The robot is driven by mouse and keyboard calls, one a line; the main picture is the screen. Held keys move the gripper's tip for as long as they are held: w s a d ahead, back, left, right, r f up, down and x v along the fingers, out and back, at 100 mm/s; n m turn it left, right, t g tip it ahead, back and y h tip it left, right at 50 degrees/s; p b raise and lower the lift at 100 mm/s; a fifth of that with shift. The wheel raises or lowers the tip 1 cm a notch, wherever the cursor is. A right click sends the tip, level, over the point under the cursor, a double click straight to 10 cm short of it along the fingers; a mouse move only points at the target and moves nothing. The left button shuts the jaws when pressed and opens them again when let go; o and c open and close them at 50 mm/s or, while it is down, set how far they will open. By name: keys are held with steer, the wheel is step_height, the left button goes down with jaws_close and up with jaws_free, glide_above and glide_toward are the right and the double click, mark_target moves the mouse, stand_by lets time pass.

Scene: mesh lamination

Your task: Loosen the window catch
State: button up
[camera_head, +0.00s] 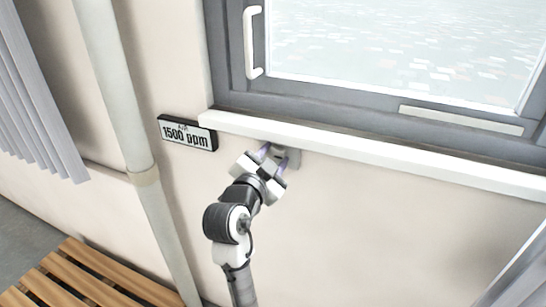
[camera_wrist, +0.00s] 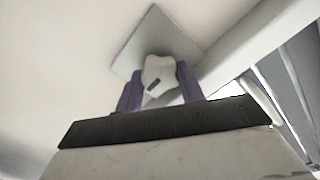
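The window catch shows in the wrist view as a pale, rounded knob (camera_wrist: 158,76) with a small dark slot, on a square grey plate (camera_wrist: 150,38) fixed to the wall. In the head view, the plate (camera_head: 293,158) sits just under the white window sill, partly hidden by my gripper (camera_head: 274,158). My gripper's two purple fingers (camera_wrist: 160,86) stand on either side of the knob, close against it, with no clear gap visible. The finger tips reach near the plate. The grey-framed window (camera_head: 235,60) above has a white handle (camera_head: 252,42).
The white sill (camera_head: 390,156) juts out just above my gripper. Farther left are a vertical pipe (camera_head: 125,100), grey blinds (camera_head: 35,100) and a slatted wooden bench (camera_head: 85,275).

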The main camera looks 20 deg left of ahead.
steer(key=c, duration=0.3)
steer(key=shift+c, duration=0.2)
steer(key=n+p, duration=0.1)
steer(key=n, duration=0.3)
steer(key=shift+r+n, duration=0.1)
steer(key=shift+n, duration=0.2)
steer(key=n+p, duration=0.1)
steer(key=n, duration=0.2)
steer(key=shift+n, duration=0.4)
steer(key=n+p, duration=0.2)
steer(key=n, duration=0.2)
steer(key=shift+a+n+p, duration=0.1)
steer(key=shift+n+p, duration=1)
steer(key=shift+n, duration=0.9)
